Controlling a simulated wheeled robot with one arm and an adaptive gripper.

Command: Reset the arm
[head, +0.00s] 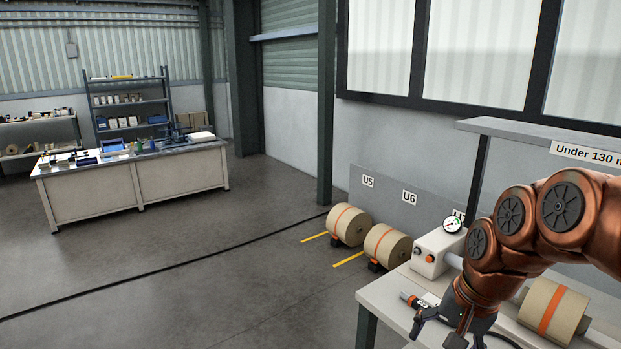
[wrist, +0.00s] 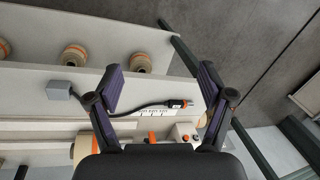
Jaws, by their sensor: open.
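My copper-coloured arm reaches in from the right of the head view, and my gripper (head: 437,335) points down over the light bench (head: 385,296). In the wrist view my gripper (wrist: 160,80) has its two dark fingers spread wide, with nothing held between them. A black handheld tool with an orange end (head: 418,301) lies on the bench beside the gripper. It also shows in the wrist view (wrist: 180,103), below the fingertips and apart from them, with a black cable running to a grey box (wrist: 60,90).
A white unit with a gauge (head: 432,253) and a kraft roll with an orange band (head: 553,310) are close around the arm. A grey shelf with a sign (head: 540,136) overhangs the bench. Two floor rolls (head: 349,225) stand left. Open floor (head: 230,270) lies between here and a far workbench (head: 100,190).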

